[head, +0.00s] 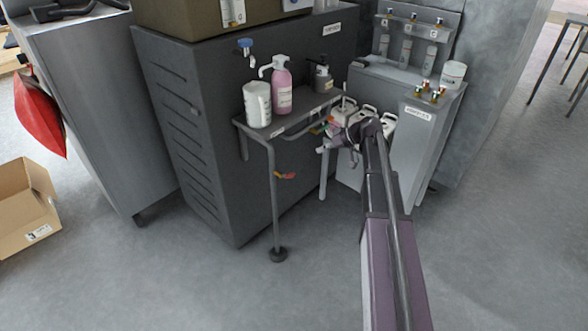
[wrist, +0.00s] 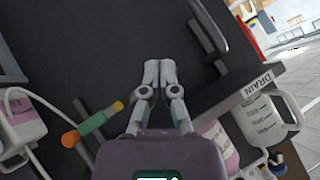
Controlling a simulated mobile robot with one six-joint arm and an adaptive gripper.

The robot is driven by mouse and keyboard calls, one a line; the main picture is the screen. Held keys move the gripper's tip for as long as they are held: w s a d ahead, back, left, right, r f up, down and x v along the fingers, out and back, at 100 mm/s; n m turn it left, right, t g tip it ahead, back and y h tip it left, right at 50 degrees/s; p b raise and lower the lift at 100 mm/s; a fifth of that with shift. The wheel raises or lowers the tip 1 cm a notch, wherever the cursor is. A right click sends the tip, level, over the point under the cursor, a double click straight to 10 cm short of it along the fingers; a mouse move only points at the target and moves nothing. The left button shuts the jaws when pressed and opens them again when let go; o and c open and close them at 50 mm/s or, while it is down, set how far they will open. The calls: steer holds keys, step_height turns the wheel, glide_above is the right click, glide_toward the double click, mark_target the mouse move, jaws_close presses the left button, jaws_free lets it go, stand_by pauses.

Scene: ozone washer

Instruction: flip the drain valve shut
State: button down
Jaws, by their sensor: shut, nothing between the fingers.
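My gripper (wrist: 152,66) is shut and empty, its fingertips together in front of a dark surface. In the head view my gripper (head: 322,149) is beside the small shelf, near its right end. A green handle with an orange end (wrist: 92,124) lies left of my fingers in the wrist view, apart from them. A DRAIN label (wrist: 257,86) is on the shelf edge at right. I cannot tell which handle is the drain valve.
The shelf (head: 290,121) holds a white jug (head: 257,104), a pink pump bottle (head: 281,86) and a grey bottle (head: 322,78). White containers (head: 389,123) stand close by my gripper. A cardboard box (head: 25,205) is at far left. The front floor is clear.

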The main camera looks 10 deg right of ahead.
steer(key=shift+a+f, duration=0.1)
stand_by(0.3)
steer(key=s+f+b+x, duration=0.1)
steer(key=s+b+x, duration=0.1)
steer(key=b+x, duration=0.7)
steer(key=shift+d+f+x, duration=0.25)
steer(key=shift+f+x, duration=0.1)
steer(key=shift+x, duration=1.5)
steer(key=shift+s, duration=0.1)
